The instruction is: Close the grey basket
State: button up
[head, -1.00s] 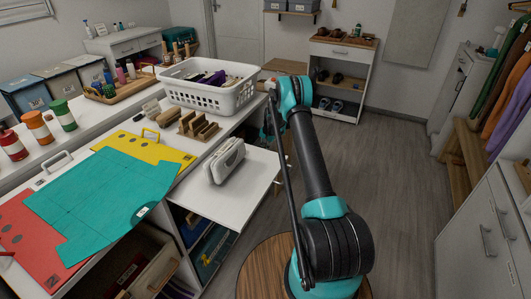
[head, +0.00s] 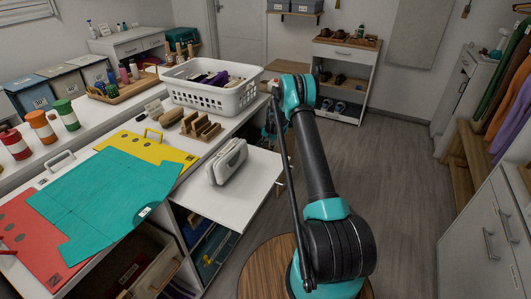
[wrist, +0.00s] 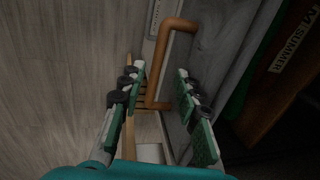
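The grey basket (wrist: 223,50) shows in the wrist view as a grey front running up and down the picture, with a copper-coloured bar handle (wrist: 177,23). My gripper (wrist: 160,75) is open in the wrist view, with one finger on each side of the handle's lower part. The fingers look apart from the handle, though contact is hard to judge. In the head view my arm and the worktop hide most of the gripper, and I cannot make out the grey basket there.
A brown container labelled SUMMER (wrist: 290,60) lies at the right of the wrist view. Open wooden floor (head: 390,160) lies to the right.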

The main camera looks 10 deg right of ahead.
notch_tip(320, 180, up, 10)
jog(key=s+d, duration=0.1)
jog(key=shift+d+r, duration=0.25)
jog(key=shift+d, duration=0.05)
jog(key=shift+s, duration=0.2)
